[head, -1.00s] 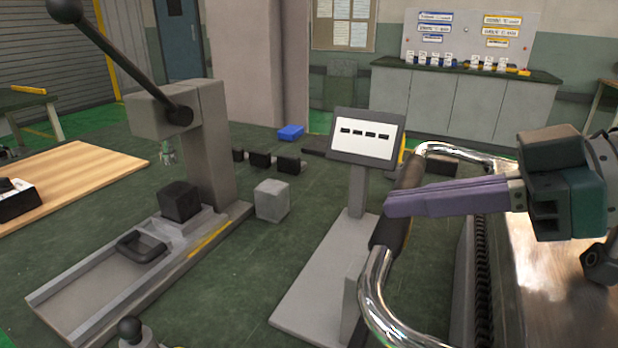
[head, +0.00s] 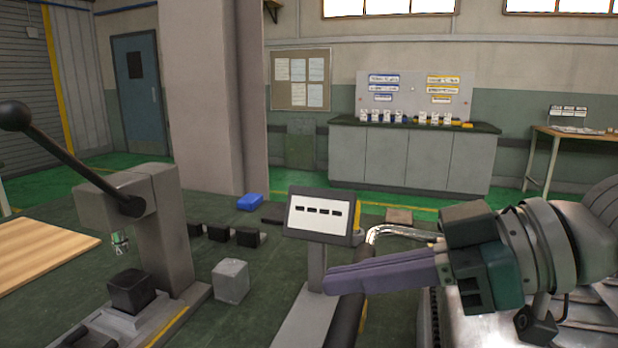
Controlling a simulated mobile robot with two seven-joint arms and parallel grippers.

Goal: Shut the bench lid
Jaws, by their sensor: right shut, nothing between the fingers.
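The bench lid's shiny metal surface (head: 478,332) shows at the lower right, mostly hidden behind my right arm. A chrome handle bar (head: 400,232) curves out from its far side, with a thick black grip (head: 347,318) running toward the bottom edge. My right gripper (head: 327,281) comes in from the right with its purple fingers shut and empty. The fingers cross in front of the black grip in the picture; I cannot tell whether they touch it. The near end of the handle is out of view. My left gripper is not in view.
A lever press (head: 165,225) stands at the left with a dark block (head: 131,291) on its base. A grey cube (head: 230,281) sits beside it. A small panel on a post (head: 320,214) stands just left of the handle. A cabinet (head: 410,158) stands at the back wall.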

